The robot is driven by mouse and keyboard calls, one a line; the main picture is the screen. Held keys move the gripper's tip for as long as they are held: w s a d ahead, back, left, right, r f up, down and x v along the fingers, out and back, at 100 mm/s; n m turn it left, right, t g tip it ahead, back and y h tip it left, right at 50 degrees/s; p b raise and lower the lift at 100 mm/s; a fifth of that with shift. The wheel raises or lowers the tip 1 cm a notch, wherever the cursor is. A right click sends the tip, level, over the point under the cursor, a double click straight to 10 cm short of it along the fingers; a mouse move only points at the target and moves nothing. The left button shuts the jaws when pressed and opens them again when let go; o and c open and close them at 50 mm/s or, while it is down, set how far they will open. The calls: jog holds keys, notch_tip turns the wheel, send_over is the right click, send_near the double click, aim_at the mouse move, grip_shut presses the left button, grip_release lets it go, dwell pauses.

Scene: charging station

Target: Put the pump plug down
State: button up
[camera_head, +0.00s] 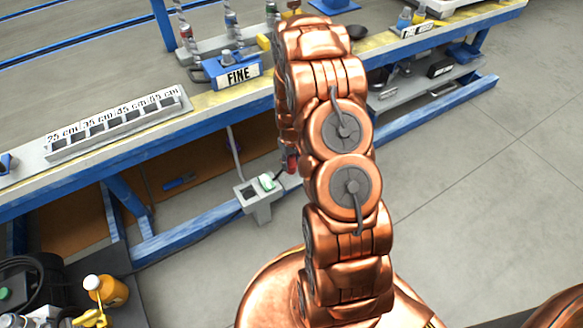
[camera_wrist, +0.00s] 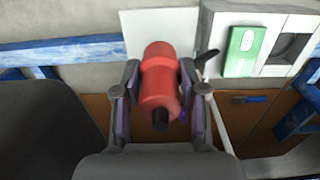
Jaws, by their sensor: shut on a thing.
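The pump plug (camera_wrist: 160,82) is a red cylinder with a dark tip. In the wrist view my gripper (camera_wrist: 158,75) is shut on it, with one finger on each side. In the head view a small red part of the plug (camera_head: 291,164) shows left of my arm, and the arm hides most of the gripper. Beyond the plug is a grey box with a green panel (camera_wrist: 242,45) and a dark round opening beside it. The box (camera_head: 260,202) stands below the bench in the head view. The plug appears apart from the box.
A long workbench (camera_head: 130,138) with blue legs runs behind my arm. On it are a slotted rack (camera_head: 115,125) and a blue bin labelled FINE (camera_head: 237,75). An orange bottle (camera_head: 107,290) and black equipment stand at lower left. The floor at right is clear.

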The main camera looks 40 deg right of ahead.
aim_at(291, 167)
notch_tip(291, 167, down, 3)
jog(key=shift+f+b, duration=0.15)
jog(key=shift+b, duration=0.35)
jog(key=o, duration=1.2)
